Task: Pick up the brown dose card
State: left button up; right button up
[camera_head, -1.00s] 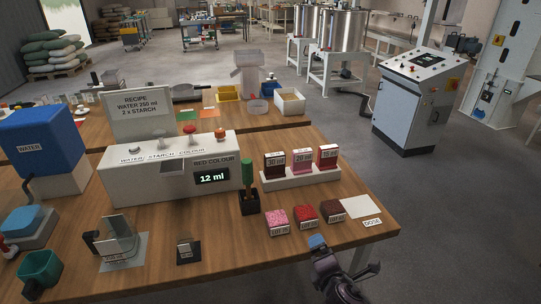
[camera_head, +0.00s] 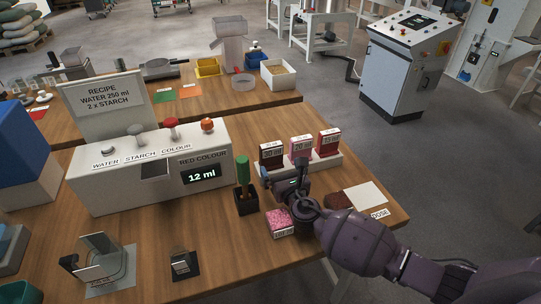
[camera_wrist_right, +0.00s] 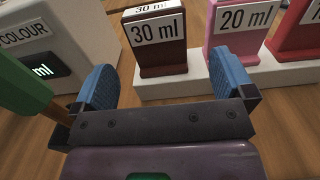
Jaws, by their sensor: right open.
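The brown dose card (camera_head: 271,151) stands upright at the left end of the white card rack (camera_head: 331,162), partly behind my right gripper (camera_head: 284,176) in the head view. In the right wrist view the brown card (camera_wrist_right: 161,56), labelled 30 ml, is straight ahead, between and beyond the two blue fingers of my right gripper (camera_wrist_right: 165,80). The gripper is open and empty, apart from the card. The white rack (camera_wrist_right: 190,82) holds the card's foot. My left gripper is not in view.
A pink 20 ml card (camera_head: 300,149) and a red card (camera_head: 329,143) stand to the right in the same rack. A green-handled tool in a black holder (camera_head: 246,202) is close on the left. A pink sample block (camera_head: 281,222) lies nearer the front edge.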

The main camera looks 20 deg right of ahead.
aim_at(273, 156)
jog(key=shift+w+a+f+b, duration=0.1)
jog(key=shift+w+a+b, duration=0.1)
jog(key=shift+w, duration=1.8)
jog(key=shift+w+a+f+b, duration=0.1)
jog(key=shift+w+a+b, duration=0.05)
jog(key=shift+w, duration=1.8)
jog(key=c, duration=0.9)
jog(key=shift+r, duration=0.1)
